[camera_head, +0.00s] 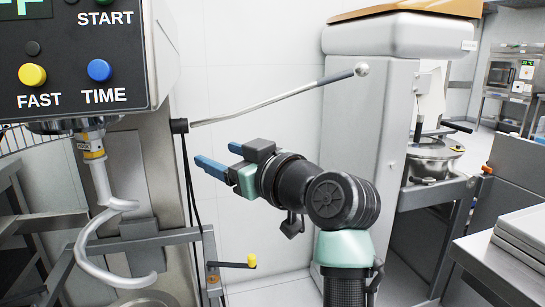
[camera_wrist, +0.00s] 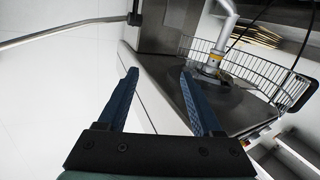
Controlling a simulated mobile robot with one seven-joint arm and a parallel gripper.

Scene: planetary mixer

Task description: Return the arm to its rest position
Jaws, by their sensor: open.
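My gripper (camera_head: 220,158) is in the middle of the head view, with its blue fingers pointing left toward the mixer. It is open and empty, and its two fingers stand apart in the wrist view (camera_wrist: 157,85). The planetary mixer (camera_head: 160,190) stands at the left with a spiral hook (camera_head: 108,210) hanging under its head. A long metal lever (camera_head: 270,103) with a ball end slants up to the right from the mixer's side, above my gripper and apart from it. The lever also shows at the upper left in the wrist view (camera_wrist: 65,30).
The mixer's control panel (camera_head: 75,55) has a yellow FAST button (camera_head: 32,75) and a blue TIME button (camera_head: 99,69). A yellow-knobbed crank (camera_head: 251,261) sits low beside the mixer. A large grey machine (camera_head: 355,150) stands behind at right. Stacked trays (camera_head: 525,240) lie at the right edge.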

